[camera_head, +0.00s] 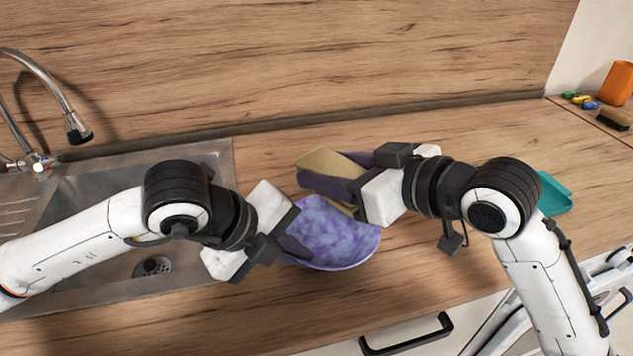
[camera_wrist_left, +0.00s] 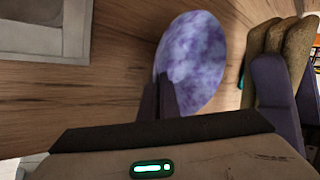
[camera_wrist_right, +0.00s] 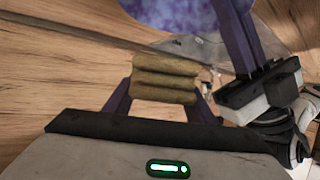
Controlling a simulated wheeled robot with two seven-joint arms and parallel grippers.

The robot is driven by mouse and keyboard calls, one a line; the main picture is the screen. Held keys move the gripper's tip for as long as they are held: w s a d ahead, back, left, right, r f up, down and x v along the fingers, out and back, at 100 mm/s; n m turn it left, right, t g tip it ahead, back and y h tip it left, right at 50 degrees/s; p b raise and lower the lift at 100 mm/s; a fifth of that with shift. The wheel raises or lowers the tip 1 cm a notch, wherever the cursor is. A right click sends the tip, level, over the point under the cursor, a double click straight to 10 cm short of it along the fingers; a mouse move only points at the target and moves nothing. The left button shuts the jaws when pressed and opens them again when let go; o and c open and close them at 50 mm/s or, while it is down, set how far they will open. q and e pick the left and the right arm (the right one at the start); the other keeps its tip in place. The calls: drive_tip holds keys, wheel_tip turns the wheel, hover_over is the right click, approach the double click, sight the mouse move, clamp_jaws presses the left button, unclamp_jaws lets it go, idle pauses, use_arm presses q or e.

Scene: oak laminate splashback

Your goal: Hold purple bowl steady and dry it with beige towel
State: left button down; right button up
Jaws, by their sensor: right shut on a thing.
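The purple marbled bowl (camera_head: 340,232) is at the middle of the counter, right of the sink. My left gripper (camera_head: 293,246) is at its left edge. In the left wrist view the bowl (camera_wrist_left: 200,60) has its rim between the nearly closed fingers (camera_wrist_left: 158,98). Whether the bowl rests on the counter or is slightly raised is unclear. The beige towel (camera_head: 330,161), folded in layers, is between the fingers of my right gripper (camera_head: 335,178), behind the bowl. In the right wrist view the towel (camera_wrist_right: 165,80) spans both fingers and is apart from the bowl (camera_wrist_right: 170,12).
A steel sink (camera_head: 95,180) with a curved tap (camera_head: 60,95) is at the left. A teal object (camera_head: 554,194) lies behind my right arm. An orange block (camera_head: 617,84) and small coloured items (camera_head: 580,98) stand at the far right. The front counter strip is clear.

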wheel_tip(320, 180, down, 2)
drive_tip(key=shift+w+d, duration=0.1)
drive_tip(key=shift+d, duration=0.05)
drive_tip(key=shift+f, duration=2.1)
drive_tip(key=shift+f, duration=0.1)
drive_tip(key=shift+f, duration=0.55)
drive_tip(key=shift+s+a, duration=0.45)
drive_tip(key=shift+a, duration=0.05)
drive_tip(key=shift+w+d+f, duration=0.1)
drive_tip(key=shift+w+d, duration=0.85)
drive_tip(key=shift+d, duration=0.05)
drive_tip(key=shift+s+a, duration=0.95)
drive_tip(key=shift+a, duration=0.05)
drive_tip(key=shift+w+d, duration=0.1)
